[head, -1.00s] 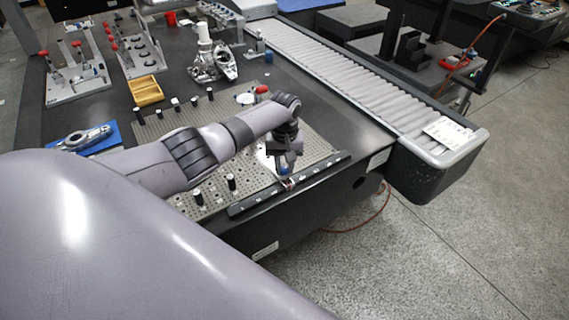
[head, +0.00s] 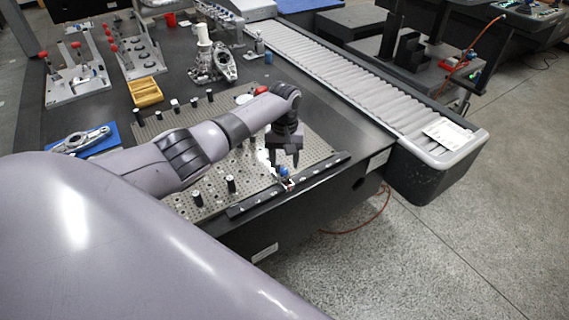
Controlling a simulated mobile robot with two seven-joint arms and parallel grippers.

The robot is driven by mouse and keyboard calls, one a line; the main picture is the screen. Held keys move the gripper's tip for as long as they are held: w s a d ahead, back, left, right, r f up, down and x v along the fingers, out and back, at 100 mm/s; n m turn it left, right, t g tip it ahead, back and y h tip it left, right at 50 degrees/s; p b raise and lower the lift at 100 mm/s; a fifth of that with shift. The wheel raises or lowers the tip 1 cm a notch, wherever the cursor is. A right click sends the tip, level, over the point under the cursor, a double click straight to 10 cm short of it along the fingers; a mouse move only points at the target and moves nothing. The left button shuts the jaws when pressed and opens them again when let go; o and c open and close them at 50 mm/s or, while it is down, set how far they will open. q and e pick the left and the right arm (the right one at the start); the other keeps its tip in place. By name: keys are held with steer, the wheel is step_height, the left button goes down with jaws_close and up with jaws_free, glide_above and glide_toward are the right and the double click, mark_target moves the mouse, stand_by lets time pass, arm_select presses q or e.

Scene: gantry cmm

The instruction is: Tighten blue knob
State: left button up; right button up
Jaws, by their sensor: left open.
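A small blue knob (head: 284,172) sits on a small fitting at the black front rail (head: 245,206) of the perforated fixture plate (head: 207,205). My left gripper (head: 284,161) points down just above the knob, with its fingers apart and empty. A small gap seems to show between the fingertips and the knob. Another small blue part (head: 268,57) stands far back near the conveyor; I cannot tell if it is a knob. My right gripper is not in view.
Several black posts (head: 231,184) stand on the plate. A wooden tray (head: 145,93), a blue mat with a metal part (head: 85,140) and a metal casting (head: 215,62) lie behind. A roller conveyor (head: 340,85) runs along the right. The floor at right is clear.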

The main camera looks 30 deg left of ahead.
mark_target(285, 170)
arm_select(q)
steer(key=shift+r, duration=2.3)
